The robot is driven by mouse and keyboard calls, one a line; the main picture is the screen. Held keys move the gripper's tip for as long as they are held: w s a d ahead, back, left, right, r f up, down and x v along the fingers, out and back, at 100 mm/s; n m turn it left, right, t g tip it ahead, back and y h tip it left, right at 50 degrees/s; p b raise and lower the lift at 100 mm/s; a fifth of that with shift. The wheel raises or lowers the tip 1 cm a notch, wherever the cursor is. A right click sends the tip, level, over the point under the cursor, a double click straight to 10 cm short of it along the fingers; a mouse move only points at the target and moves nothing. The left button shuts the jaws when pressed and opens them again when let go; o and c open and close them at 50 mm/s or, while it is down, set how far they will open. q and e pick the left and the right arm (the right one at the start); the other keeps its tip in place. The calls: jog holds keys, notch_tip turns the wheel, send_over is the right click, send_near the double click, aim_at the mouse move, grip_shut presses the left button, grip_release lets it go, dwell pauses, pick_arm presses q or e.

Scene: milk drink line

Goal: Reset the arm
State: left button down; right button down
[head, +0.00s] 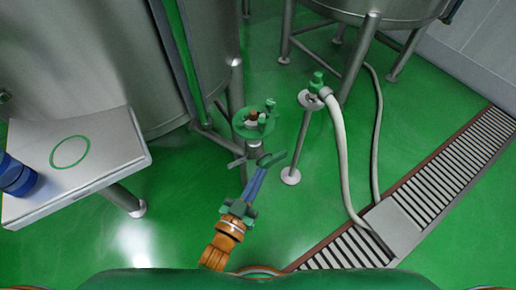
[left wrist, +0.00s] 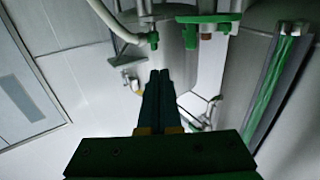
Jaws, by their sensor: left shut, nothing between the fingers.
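My left arm, orange at the wrist, comes up from the bottom centre of the head view. My left gripper (head: 264,168) points up and slightly right, with its long fingers together and empty. The closed fingers also show in the left wrist view (left wrist: 160,72), pointing forward side by side. My right gripper is not in view.
A small table (head: 110,160) with a green ring mark and a blue object (head: 14,176) stands left. A large steel tank (head: 120,60) is behind it. A green-topped stand with a white hose (head: 340,150) is right of my gripper. A floor drain (head: 455,165) runs along the right.

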pick_arm(q)
jog(key=s+a+f+g+y, duration=0.1)
jog(key=a+f+g, duration=0.1)
jog(key=f, duration=0.4)
jog(key=s+a+f+g+y, duration=0.1)
jog(key=s+f+g, duration=0.1)
jog(key=f, duration=0.4)
jog(key=s+a+f+n+g+y, duration=0.1)
jog(key=s+a+f+g+y, duration=0.1)
jog(key=s+a+f+g, duration=0.4)
jog(key=s+a+f+n+g+y, duration=0.1)
jog(key=s+a+f+g+y, duration=0.15)
jog(key=s+a+f, duration=0.6)
jog(key=s+a+f+g+y, duration=0.1)
jog(key=s+f, duration=0.2)
jog(key=s, duration=0.2)
jog(key=s+a+f+g, duration=0.1)
jog(key=s+f+g, duration=0.15)
jog(key=s, duration=0.35)
notch_tip(320, 180, up, 15)
jog(key=w+p, duration=0.1)
jog(key=p, duration=1.4)
jog(key=shift+d+n+t, duration=0.3)
jog(key=shift+n+t, duration=0.1)
